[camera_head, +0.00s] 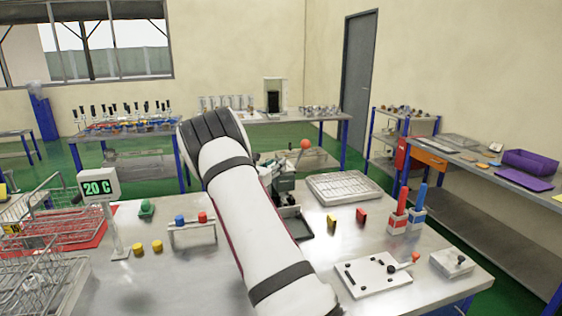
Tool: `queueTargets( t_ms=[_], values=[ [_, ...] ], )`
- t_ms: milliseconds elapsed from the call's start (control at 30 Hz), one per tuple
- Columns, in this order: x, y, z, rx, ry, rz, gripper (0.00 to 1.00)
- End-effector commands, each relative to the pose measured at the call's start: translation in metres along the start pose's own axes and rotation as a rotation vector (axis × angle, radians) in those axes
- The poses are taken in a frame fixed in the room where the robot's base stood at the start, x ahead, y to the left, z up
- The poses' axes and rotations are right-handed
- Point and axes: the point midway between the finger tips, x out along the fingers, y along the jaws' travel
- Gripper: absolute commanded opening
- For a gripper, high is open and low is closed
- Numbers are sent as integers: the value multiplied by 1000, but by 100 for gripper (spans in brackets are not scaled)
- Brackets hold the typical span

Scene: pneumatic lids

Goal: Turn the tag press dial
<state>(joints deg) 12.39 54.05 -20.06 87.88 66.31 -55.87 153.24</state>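A dark green bench machine (285,183) with a red ball-ended lever (305,144) stands mid-table, partly hidden behind my white arm; it may be the tag press. I cannot make out a dial on it. A dark shallow tray (295,222) sits at its front. My arm rises from the bottom centre and bends over at the upper left of the machine. My gripper does not show, so its opening and its distance from the machine cannot be seen.
The metal table (190,272) holds wire baskets (40,285), a "20 C" display (98,187), a button stand (192,228), a pale grid tray (344,187), red and blue handled tools (410,212), and a white plate with a lever (375,272).

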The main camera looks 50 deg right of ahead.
Motion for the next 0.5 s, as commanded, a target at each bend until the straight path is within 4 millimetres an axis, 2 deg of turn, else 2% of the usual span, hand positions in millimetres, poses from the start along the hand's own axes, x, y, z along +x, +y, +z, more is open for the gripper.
queueTargets(
  t_ms=[33,200,500],
  values=[
    [10,-1,0,0,0,-1,36],
    [32,0,0,-1,-1,-1,36],
    [44,0,0,-2,1,1,36]
  ],
)
